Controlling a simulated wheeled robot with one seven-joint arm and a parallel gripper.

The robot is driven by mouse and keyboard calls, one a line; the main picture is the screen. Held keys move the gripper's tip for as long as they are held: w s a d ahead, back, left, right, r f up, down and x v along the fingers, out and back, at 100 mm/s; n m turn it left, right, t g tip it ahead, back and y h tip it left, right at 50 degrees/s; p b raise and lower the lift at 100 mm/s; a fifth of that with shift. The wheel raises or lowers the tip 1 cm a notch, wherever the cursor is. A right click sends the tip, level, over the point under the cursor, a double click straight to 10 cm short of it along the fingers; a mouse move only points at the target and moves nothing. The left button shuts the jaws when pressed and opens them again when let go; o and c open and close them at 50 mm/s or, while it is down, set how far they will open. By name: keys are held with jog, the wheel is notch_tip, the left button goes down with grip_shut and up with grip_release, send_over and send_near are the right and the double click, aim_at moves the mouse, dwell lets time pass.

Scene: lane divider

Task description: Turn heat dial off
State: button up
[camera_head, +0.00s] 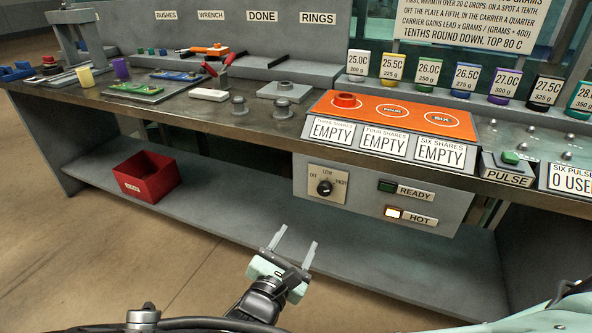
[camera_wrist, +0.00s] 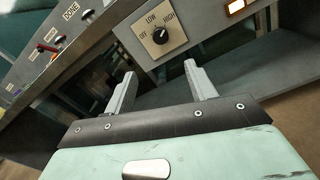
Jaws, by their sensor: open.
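The heat dial (camera_head: 324,187) is a black round knob on a pale square plate marked OFF, LOW and HIGH, on the grey panel under the bench front. It also shows in the wrist view (camera_wrist: 160,36), where its pale mark appears to point up and right, toward HIGH. My gripper (camera_head: 294,243) is open and empty, in front of and below the dial, apart from it. In the wrist view the two fingers (camera_wrist: 160,76) are spread, with the dial above the gap between them.
Right of the dial are a dark green READY lamp (camera_head: 387,186) and a lit HOT lamp (camera_head: 394,212). Above is an orange hot plate (camera_head: 366,117) with EMPTY signs. A red bin (camera_head: 147,177) sits on the lower shelf (camera_head: 230,212). Space between gripper and dial looks clear.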

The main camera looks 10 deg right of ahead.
aim_at(323, 192)
jog(key=x, duration=1.7)
jog(key=shift+f, duration=0.1)
jog(key=c, duration=1)
